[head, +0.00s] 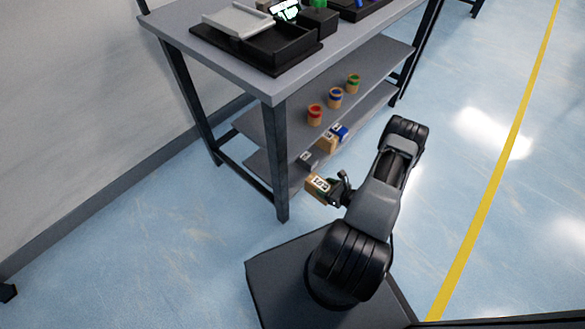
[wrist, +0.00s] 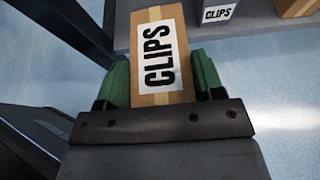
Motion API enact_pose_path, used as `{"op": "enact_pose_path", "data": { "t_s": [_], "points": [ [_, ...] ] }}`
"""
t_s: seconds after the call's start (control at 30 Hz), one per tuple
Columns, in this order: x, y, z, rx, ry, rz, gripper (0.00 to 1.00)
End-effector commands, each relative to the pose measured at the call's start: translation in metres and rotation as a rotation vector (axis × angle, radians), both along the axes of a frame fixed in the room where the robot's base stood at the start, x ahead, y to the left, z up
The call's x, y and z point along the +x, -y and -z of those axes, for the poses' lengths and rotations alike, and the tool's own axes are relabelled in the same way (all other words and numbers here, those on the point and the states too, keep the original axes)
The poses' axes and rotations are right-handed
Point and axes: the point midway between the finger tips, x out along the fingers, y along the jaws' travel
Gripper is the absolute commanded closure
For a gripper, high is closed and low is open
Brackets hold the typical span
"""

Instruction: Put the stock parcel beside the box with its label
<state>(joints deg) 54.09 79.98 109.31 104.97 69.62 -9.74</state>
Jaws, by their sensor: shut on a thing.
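My gripper (head: 330,187) is shut on a brown cardboard parcel (wrist: 157,22) with a white label reading CLIPS. The green fingers press on its two sides in the wrist view. In the head view the held parcel (head: 317,187) is in front of the near end of the lower shelf. A small grey box (head: 307,159) sits near that shelf end; in the wrist view its label (wrist: 217,13) also reads CLIPS. Farther along are a tan box (head: 327,142) and a blue box (head: 340,131), whose labels are too small to read.
Several tan pots with coloured bands, including a red one (head: 315,115), stand on the shelf above. The grey table (head: 240,75) carries black trays (head: 270,50) on top. A dark table leg (head: 281,165) stands left of the held parcel. The blue floor is clear.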

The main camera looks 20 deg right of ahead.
Motion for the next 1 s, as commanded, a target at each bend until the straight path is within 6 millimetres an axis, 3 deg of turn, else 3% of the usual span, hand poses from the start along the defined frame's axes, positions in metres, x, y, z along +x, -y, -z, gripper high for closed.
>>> {"op": "enact_pose_path", "data": {
  "t_s": [0.2, 0.4, 0.83, 1.0],
  "points": [
    [0.054, -0.028, 0.003, -0.001, 0.003, -0.015, 0.70],
    [0.090, -0.043, 0.002, -0.001, 0.004, -0.010, 0.70],
    [0.115, -0.053, 0.001, 0.000, 0.002, -0.005, 0.70],
    [0.138, -0.064, 0.002, -0.001, 0.004, -0.007, 0.70]
  ]
}}
